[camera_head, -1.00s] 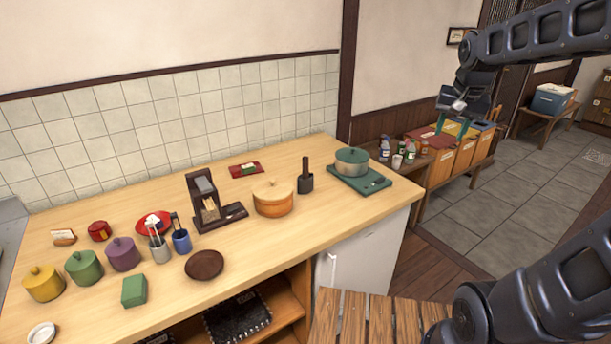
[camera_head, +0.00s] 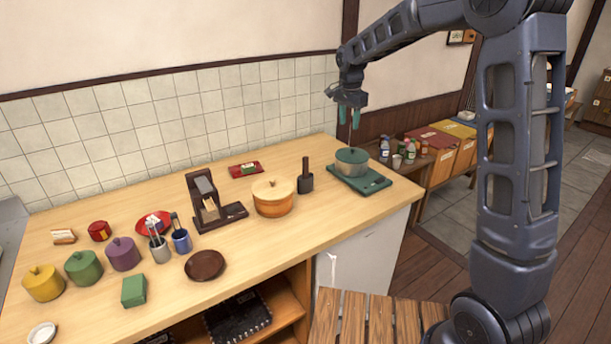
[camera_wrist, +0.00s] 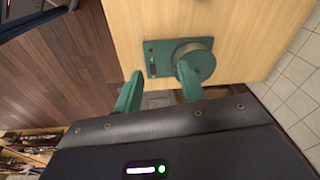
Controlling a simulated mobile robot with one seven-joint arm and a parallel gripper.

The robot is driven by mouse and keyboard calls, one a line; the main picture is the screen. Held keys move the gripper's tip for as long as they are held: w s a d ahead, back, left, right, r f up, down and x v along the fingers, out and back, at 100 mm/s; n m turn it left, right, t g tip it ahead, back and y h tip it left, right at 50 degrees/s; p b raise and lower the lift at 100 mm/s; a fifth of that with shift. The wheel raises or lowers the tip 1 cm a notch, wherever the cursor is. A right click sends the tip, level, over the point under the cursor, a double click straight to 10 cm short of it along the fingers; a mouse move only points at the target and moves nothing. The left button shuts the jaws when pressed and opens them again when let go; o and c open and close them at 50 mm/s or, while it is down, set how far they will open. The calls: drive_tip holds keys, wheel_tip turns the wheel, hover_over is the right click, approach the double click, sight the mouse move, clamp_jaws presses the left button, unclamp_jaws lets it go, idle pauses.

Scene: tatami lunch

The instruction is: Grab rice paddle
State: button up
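I cannot clearly make out a rice paddle. A dark upright handle (camera_head: 306,166) stands in a small dark holder (camera_head: 305,184) on the counter, and whatever is inside the holder is hidden. It may be the paddle, but I cannot tell. My gripper (camera_head: 349,117) is in the air above the counter's far right end, fingers pointing down. In the wrist view my gripper (camera_wrist: 160,86) shows two green fingers spread apart with nothing between them. The dark holder does not show in the wrist view.
A dark utensil stand (camera_head: 217,215) is farther left. The tiled wall (camera_head: 230,110) rises behind the counter.

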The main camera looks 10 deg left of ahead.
drive_tip(key=w+a+f, duration=0.1)
drive_tip(key=a+f, duration=0.2)
drive_tip(key=a, duration=0.2)
drive_tip(key=a+f+m, duration=0.1)
drive_tip(key=a+f, duration=0.3)
drive_tip(key=a, duration=0.2)
drive_tip(key=w+a+f+m, duration=0.1)
drive_tip(key=a+f, duration=0.3)
drive_tip(key=a, duration=0.1)
drive_tip(key=shift+w+a+h, duration=0.35)
drive_tip(key=shift+a+h, duration=0.05)
hover_over(306, 178)
drive_tip(key=f, duration=0.3)
drive_tip(key=w+a+f, duration=0.1)
drive_tip(key=f, duration=0.1)
drive_tip(key=shift+f, duration=0.25)
drive_tip(key=shift+d+f, duration=0.2)
drive_tip(key=shift+f, duration=1.1)
drive_tip(key=shift+d+f, duration=0.15)
drive_tip(key=shift+f, duration=1.15)
clamp_jaws()
